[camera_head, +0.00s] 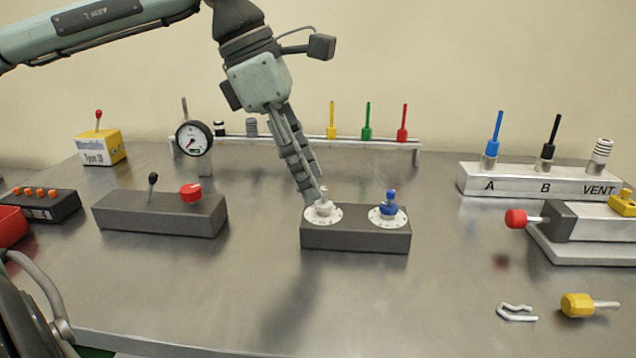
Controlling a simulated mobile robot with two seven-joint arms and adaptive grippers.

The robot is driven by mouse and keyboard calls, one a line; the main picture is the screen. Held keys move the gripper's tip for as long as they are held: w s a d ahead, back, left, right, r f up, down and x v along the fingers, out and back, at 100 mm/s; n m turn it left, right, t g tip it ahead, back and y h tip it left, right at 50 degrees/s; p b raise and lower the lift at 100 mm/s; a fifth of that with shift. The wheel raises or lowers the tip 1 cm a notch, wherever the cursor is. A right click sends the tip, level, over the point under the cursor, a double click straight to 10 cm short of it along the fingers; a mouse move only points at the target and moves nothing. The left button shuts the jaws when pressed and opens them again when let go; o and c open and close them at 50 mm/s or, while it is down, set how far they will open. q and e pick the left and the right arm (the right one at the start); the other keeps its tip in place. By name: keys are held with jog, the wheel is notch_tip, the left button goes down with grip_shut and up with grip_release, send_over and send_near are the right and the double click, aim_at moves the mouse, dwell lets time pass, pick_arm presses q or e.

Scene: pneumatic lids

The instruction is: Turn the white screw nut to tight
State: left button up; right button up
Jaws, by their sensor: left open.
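The white screw nut (323,206) sits on a round white dial on the left of a dark grey block (354,238) in the middle of the table. A blue screw nut (389,207) sits on a matching dial on the right of the same block. My left gripper (317,199) points down at the white nut from above and slightly left. Its fingertips are at the nut and partly overlap it in the picture. The gripper is open; I cannot tell whether a finger touches the nut. My right gripper is not in view.
A grey block with a black lever and red knob (191,193) stands left. A gauge (194,138) and a rack with coloured pins (367,122) stand behind. The A/B/VENT block (540,181) is at right. A yellow knob (577,305) and a clip (516,312) lie front right.

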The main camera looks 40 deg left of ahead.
aim_at(324, 205)
pick_arm(q)
jog(key=shift+x, duration=1.1)
jog(key=shift+w+d+f, duration=0.1)
jog(key=shift+w+f, duration=0.05)
jog(key=shift+f, duration=0.15)
jog(key=shift+c, duration=0.7)
jog(key=c, duration=0.7)
grip_shut()
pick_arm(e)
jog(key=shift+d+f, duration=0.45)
